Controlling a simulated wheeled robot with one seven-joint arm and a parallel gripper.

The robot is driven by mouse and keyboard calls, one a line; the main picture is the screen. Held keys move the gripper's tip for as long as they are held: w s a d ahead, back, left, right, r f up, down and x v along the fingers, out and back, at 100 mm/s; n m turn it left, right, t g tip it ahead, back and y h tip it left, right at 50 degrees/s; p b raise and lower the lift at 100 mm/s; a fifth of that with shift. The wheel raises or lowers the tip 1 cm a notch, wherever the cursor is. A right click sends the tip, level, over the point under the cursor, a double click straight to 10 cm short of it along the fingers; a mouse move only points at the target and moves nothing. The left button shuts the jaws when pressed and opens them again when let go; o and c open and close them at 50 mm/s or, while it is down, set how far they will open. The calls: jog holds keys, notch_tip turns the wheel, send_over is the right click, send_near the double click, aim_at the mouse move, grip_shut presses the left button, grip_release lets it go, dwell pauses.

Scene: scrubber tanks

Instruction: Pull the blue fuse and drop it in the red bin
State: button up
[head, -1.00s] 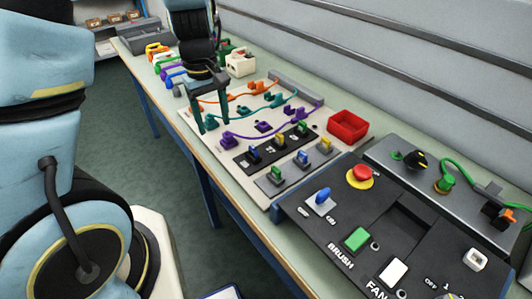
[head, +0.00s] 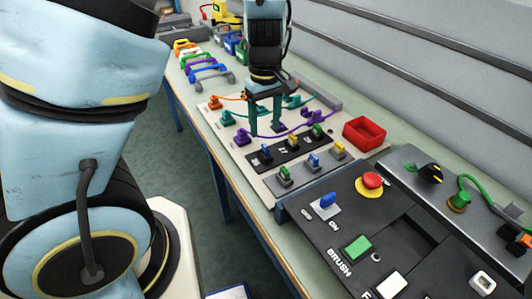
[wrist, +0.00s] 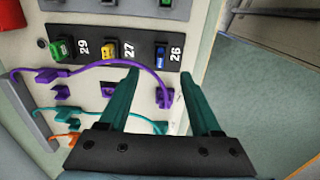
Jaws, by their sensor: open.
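A blue fuse (head: 266,149) sits upright at the left end of the black strip on the panel. In the wrist view this blue fuse (wrist: 160,53) is beside the label 26. A second blue piece (head: 314,160) stands in a grey holder in the row in front. My gripper (head: 266,131) is open and empty, pointing down over the panel just behind the strip. In the wrist view its teal fingertips (wrist: 159,73) are spread, with the blue fuse just beyond the gap. The red bin (head: 364,133) stands right of the panel and looks empty.
A yellow fuse (head: 292,142) and a green fuse (head: 317,131) share the strip. A purple cable (wrist: 130,59) arcs close to my fingers. A black control panel (head: 400,235) with switches lies in front. Tools with coloured handles (head: 200,65) lie behind.

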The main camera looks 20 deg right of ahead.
aim_at(265, 146)
notch_tip(265, 146, down, 9)
jog(key=b, duration=0.7)
jog(key=shift+r, duration=0.2)
jog(key=shift+p, duration=0.4)
dwell(0.5)
grip_shut()
dwell(0.6)
dwell(0.9)
jog(key=o, duration=0.6)
grip_release()
jog(key=shift+c, duration=0.2)
